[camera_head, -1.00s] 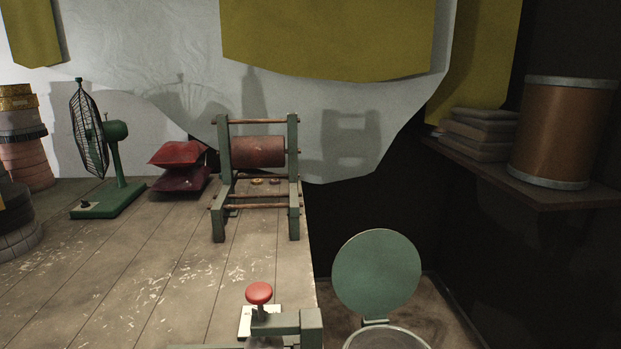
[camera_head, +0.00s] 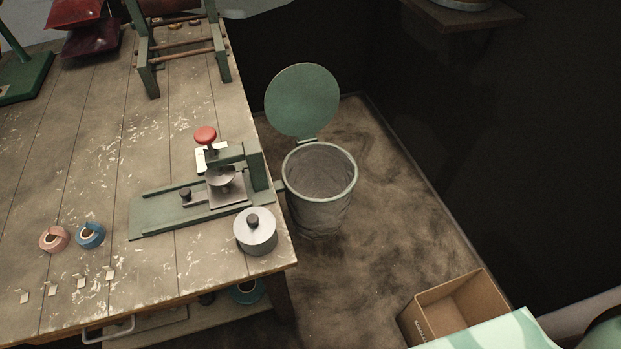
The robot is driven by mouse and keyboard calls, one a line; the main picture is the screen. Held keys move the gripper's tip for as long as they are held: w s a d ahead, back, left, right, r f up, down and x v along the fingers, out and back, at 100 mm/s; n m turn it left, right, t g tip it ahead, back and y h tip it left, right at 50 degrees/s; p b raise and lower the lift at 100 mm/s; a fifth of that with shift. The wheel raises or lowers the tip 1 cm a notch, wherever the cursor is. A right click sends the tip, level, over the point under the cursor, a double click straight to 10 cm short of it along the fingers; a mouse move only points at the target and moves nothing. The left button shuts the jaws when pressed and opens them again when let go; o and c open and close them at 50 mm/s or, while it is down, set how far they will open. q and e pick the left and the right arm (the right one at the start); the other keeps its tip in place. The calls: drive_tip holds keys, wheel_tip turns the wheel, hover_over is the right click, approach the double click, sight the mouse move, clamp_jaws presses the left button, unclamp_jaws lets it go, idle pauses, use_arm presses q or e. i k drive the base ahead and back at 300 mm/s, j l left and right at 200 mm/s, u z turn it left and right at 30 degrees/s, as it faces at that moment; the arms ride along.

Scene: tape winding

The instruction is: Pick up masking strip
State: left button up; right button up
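Several small pale pieces lie in a slanting row near the front left edge of the wooden table (camera_head: 150,265). The leftmost pale piece (camera_head: 24,298) and the rightmost pale piece (camera_head: 109,274) are apart from each other. I cannot tell whether these are masking strips. Behind them a pink tape roll (camera_head: 54,238) and a blue tape roll (camera_head: 90,235) lie side by side. Neither of my grippers is in view.
A green press with a red knob (camera_head: 205,135) and a lidded metal pot (camera_head: 256,232) stand at the table's right. An open-lidded bin (camera_head: 318,205) stands on the floor beside it. A cardboard box (camera_head: 455,305) is at lower right. The table's left middle is mostly clear.

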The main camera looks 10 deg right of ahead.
sight(82, 281)
drive_tip(key=u, duration=1.45)
drive_tip(key=k+j+u, duration=0.1)
drive_tip(key=k+j, duration=0.1)
drive_tip(key=j, duration=0.25)
drive_tip(key=l+u, duration=0.05)
